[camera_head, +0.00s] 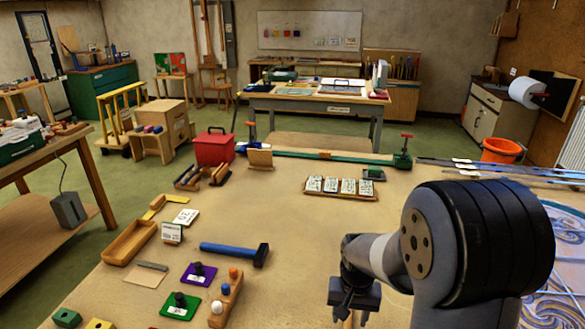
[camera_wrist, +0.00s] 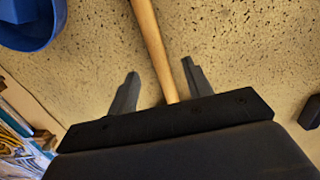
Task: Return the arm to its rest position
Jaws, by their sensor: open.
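My arm (camera_head: 445,245) reaches in from the right of the head view, over the tan workbench (camera_head: 330,235). In the wrist view the two dark fingers of my gripper (camera_wrist: 160,70) stand apart. A pale wooden handle (camera_wrist: 152,40) runs from the top edge down between them and passes behind the gripper body. The fingers do not touch it; its height relative to them is hard to tell.
A blue round container (camera_wrist: 30,22) is at the wrist view's top left. On the bench lie a blue-handled hammer (camera_head: 235,252), a wooden tray (camera_head: 128,242) and a card rack (camera_head: 340,188). Patterned leaded glass (camera_head: 568,240) lies at the right, behind my arm.

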